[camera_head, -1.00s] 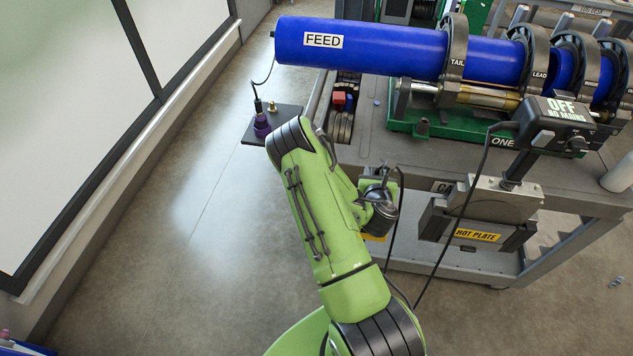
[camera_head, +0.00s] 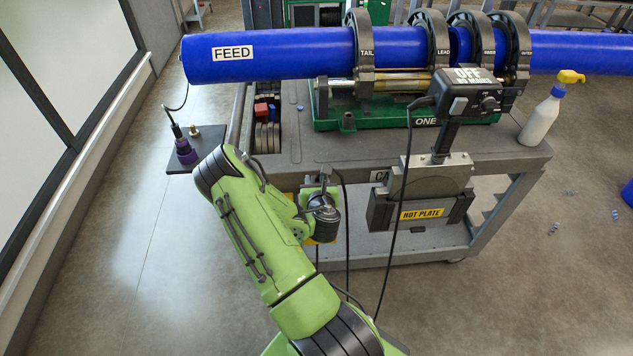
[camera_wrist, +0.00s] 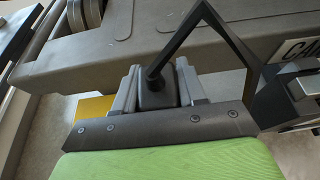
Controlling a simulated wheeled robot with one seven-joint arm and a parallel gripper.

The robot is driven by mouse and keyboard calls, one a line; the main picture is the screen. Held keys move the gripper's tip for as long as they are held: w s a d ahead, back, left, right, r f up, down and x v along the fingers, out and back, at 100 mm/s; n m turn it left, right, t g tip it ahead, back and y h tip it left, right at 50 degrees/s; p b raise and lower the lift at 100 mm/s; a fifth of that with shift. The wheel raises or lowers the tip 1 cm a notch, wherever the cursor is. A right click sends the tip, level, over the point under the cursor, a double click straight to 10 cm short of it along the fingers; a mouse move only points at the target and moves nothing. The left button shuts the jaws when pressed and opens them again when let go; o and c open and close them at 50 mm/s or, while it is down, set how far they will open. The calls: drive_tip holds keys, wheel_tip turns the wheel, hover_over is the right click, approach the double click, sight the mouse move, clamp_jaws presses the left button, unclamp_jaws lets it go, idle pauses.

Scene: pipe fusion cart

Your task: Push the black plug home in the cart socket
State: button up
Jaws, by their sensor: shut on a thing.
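In the wrist view my gripper (camera_wrist: 156,82) is shut on the black plug (camera_wrist: 154,97), with a grey finger on each side of it. A black cord (camera_wrist: 176,48) rises from the plug and bends sharply at upper right. The plug's front end is hidden. A yellow patch (camera_wrist: 94,107) shows just left of the fingers; it also shows below my wrist in the head view (camera_head: 327,232). The cart (camera_head: 330,148) is grey, and my gripper is at its near side, below the top's edge. The socket face is not visible, so I cannot tell how deep the plug sits.
The hot plate (camera_head: 420,213) hangs on the cart's near side, right of my wrist, with its cable (camera_head: 391,240) hanging between. A control box (camera_head: 470,98) reads OFF. A blue FEED pipe (camera_head: 290,55) lies across the top. Open floor (camera_head: 130,260) lies left.

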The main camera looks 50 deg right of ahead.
drive_tip(key=shift+f+b, duration=0.6)
drive_tip(key=shift+f, duration=0.4)
drive_tip(key=shift+f+b, duration=1.55)
drive_tip(key=shift+b, duration=0.2)
idle(0.4)
drive_tip(key=o, duration=1.2)
drive_tip(key=shift+c, duration=0.2)
